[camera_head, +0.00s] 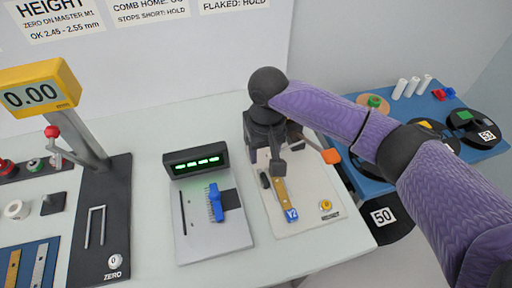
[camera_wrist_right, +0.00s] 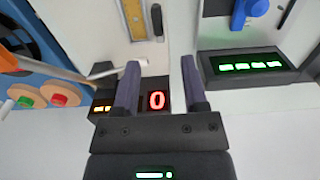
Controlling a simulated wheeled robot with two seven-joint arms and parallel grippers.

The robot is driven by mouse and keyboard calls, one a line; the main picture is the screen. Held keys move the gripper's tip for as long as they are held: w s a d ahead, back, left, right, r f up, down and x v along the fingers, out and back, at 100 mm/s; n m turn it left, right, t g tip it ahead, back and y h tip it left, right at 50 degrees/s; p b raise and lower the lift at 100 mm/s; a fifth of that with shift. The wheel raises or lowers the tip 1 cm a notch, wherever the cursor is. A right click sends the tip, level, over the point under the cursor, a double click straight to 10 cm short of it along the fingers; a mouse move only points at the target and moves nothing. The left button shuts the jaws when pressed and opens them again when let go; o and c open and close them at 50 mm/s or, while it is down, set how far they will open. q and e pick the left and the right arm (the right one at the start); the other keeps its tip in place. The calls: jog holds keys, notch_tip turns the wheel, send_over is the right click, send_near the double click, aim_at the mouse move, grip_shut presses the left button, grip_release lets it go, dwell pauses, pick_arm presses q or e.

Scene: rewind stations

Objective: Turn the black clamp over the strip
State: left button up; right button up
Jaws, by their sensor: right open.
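A narrow brass-yellow strip (camera_head: 280,193) with a blue Y2 tag lies on a pale plate. The black clamp (camera_head: 264,180) is a small dark bar beside the strip, on its left in the head view, and not across it. In the right wrist view the strip (camera_wrist_right: 133,20) and clamp (camera_wrist_right: 157,20) show side by side at the top edge. My right gripper (camera_wrist_right: 160,65) is open and empty, its fingertips apart from the clamp. In the head view the right gripper (camera_head: 276,165) covers the back of the plate. My left gripper is out of view.
A grey station with a green display (camera_head: 195,160) and blue brush-like piece (camera_head: 215,203) stands left of the pale plate (camera_head: 318,190). An orange-tipped lever (camera_head: 330,156) is close on the right. A red-digit display (camera_wrist_right: 157,100) lies beneath my fingers. Blue table (camera_head: 405,105) holds reels.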

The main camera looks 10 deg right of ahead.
aim_at(265, 178)
jog(key=f+b, duration=0.1)
jog(key=f, duration=0.2)
jog(key=shift+d+f+b, duration=0.1)
jog(key=shift+d+b, duration=0.1)
jog(key=shift+b, duration=0.1)
notch_tip(265, 178, down, 5)
jog(key=shift+f+b, duration=0.15)
jog(key=shift+b, duration=0.9)
jog(key=shift+f, duration=0.45)
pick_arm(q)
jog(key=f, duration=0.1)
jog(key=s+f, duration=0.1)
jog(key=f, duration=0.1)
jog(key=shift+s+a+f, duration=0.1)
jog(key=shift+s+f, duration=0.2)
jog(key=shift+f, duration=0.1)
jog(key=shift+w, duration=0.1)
pick_arm(e)
jog(key=shift+c, duration=0.6)
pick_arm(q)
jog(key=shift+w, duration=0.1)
pick_arm(e)
grip_shut()
